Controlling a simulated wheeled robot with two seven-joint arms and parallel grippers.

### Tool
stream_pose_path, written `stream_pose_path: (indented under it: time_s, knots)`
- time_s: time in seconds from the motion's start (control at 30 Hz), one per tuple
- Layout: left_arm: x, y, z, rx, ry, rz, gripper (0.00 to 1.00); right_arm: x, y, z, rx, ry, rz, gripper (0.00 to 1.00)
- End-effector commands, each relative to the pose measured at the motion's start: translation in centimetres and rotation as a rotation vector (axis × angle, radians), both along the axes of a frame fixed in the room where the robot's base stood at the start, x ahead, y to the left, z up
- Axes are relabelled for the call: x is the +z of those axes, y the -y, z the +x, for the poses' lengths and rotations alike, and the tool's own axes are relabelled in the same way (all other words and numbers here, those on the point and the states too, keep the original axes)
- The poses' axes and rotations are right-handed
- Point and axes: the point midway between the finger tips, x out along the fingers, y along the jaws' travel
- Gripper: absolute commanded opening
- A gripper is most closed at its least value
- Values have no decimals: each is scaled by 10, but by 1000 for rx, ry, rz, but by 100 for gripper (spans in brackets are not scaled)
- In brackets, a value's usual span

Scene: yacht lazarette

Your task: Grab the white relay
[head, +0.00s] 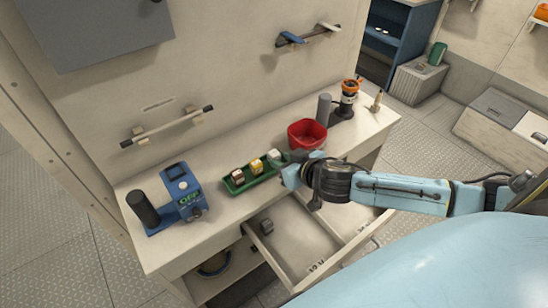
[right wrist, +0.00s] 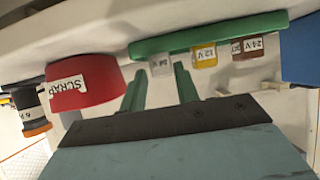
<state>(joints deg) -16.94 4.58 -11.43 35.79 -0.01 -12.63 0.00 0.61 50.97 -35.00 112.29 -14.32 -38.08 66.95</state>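A white relay (head: 274,155) stands at the right end of a green tray (head: 240,187) on the bench, beside a yellow relay (head: 256,166) and a brown relay (head: 237,175). My right gripper (head: 285,167) is close to the white relay, at its right and near side. In the right wrist view the white relay (right wrist: 161,67) shows between the two finger lines, beyond the tips. The fingers (right wrist: 160,80) are apart with nothing between them. Whether a finger touches the relay I cannot tell. My left gripper is not in view.
A red scrap bin (head: 307,135) stands right of the tray, close to my right gripper. A blue device (head: 183,190) stands left of it. An open drawer (head: 290,247) sticks out below. Wall rails (head: 168,127) hang behind.

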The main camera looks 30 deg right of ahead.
Motion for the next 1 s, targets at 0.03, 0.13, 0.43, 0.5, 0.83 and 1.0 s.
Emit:
stream_pose_path:
  time_s: [0.03,0.13,0.43,0.5,0.83,1.0]
  knots:
    - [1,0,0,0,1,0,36,0,-1,6,-1,2,0,31]
    - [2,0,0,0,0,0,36,-3,-2,18,0,3,0,31]
    - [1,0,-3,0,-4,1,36,-16,-5,43,0,0,1,31]
    - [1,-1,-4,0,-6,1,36,-17,-5,44,0,-1,1,31]
    - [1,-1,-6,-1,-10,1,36,-17,-5,43,0,-1,0,10]
    - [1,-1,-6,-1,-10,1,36,-17,-5,43,0,-1,0,3]
